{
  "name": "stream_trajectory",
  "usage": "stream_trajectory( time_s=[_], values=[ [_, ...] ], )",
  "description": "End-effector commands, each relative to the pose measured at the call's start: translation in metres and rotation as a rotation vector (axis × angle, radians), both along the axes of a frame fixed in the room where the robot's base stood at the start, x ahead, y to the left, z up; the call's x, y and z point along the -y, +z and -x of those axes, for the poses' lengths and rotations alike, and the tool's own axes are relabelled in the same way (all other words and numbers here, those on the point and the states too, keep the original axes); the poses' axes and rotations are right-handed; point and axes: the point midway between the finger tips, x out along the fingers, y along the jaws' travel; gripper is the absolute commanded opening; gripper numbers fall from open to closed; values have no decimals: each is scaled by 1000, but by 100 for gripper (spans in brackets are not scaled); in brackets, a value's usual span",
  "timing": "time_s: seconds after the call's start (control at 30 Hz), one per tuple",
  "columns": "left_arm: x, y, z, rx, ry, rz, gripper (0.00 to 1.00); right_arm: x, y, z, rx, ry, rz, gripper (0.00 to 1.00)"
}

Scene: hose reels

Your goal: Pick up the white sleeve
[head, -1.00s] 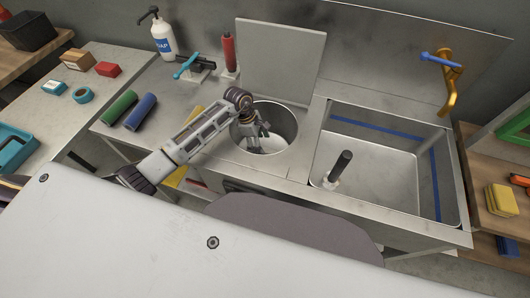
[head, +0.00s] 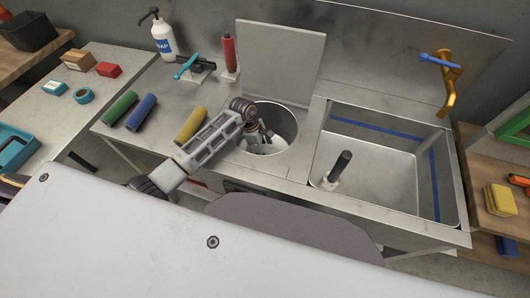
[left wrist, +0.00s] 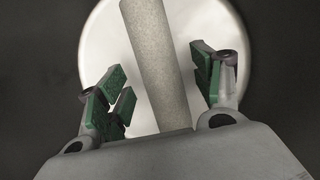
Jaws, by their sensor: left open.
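The white sleeve (left wrist: 155,55) shows in the left wrist view as a pale, speckled cylinder, slightly tilted, over a bright round floor. In the head view my left gripper (head: 264,140) reaches into the round basin (head: 287,116) of the counter, and the arm and gripper hide much of what is inside. In the left wrist view the open left gripper (left wrist: 162,82) has its green-padded fingers on either side of the sleeve, with a gap at each side. I cannot tell how far below the fingertips the sleeve lies. My right gripper is not in view.
A raised lid (head: 280,60) stands behind the basin. Green (head: 119,107), blue (head: 141,112) and yellow (head: 190,124) rolls lie to the left. A rectangular sink (head: 385,165) at right holds a black-handled tool (head: 339,167). A soap bottle (head: 163,38) stands at the back.

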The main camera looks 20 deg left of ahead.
Motion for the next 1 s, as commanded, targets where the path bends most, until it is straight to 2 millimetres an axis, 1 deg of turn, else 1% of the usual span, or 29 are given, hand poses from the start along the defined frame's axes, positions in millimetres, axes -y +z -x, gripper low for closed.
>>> stream_trajectory(
  time_s=[0.1,0.2,0.7,1.0],
  values=[
    [3,-9,0,-1,1,2,66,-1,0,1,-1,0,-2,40],
    [4,-12,0,0,0,1,66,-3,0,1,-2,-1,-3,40],
    [4,-14,0,0,0,0,66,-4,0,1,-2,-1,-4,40],
    [4,-14,0,0,0,0,28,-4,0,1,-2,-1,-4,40]
  ],
)
